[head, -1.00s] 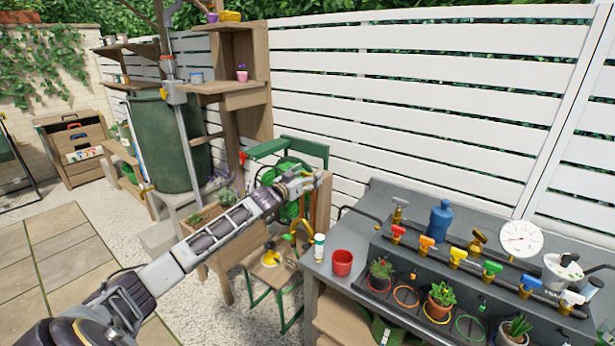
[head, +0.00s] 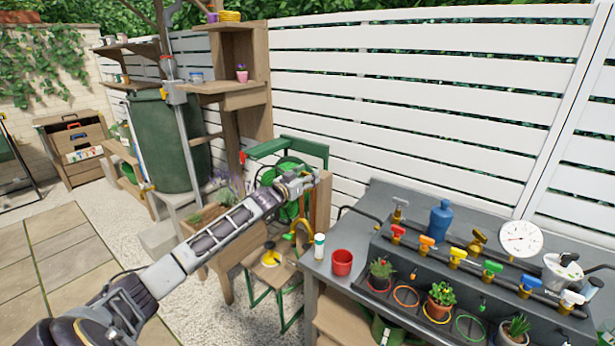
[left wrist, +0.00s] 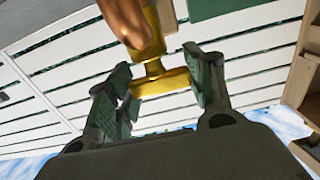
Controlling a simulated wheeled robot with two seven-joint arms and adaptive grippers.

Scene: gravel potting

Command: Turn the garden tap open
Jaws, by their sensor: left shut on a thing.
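The garden tap shows in the left wrist view as a brass body with a crossbar handle (left wrist: 160,83), with a copper-coloured part (left wrist: 125,20) above it. My left gripper (left wrist: 166,88) has a dark finger on each side of the handle and is shut on it. In the head view my left gripper (head: 306,180) is beside a wooden post, left of the grey bench. It hides much of what it holds there. My right gripper is in neither view.
A grey bench (head: 330,262) stands at the right with a red cup (head: 342,262), a row of coloured valves (head: 458,256), potted plants and a round gauge (head: 520,238). A green stool (head: 262,283) stands below my left arm. A white slatted fence (head: 420,110) is behind.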

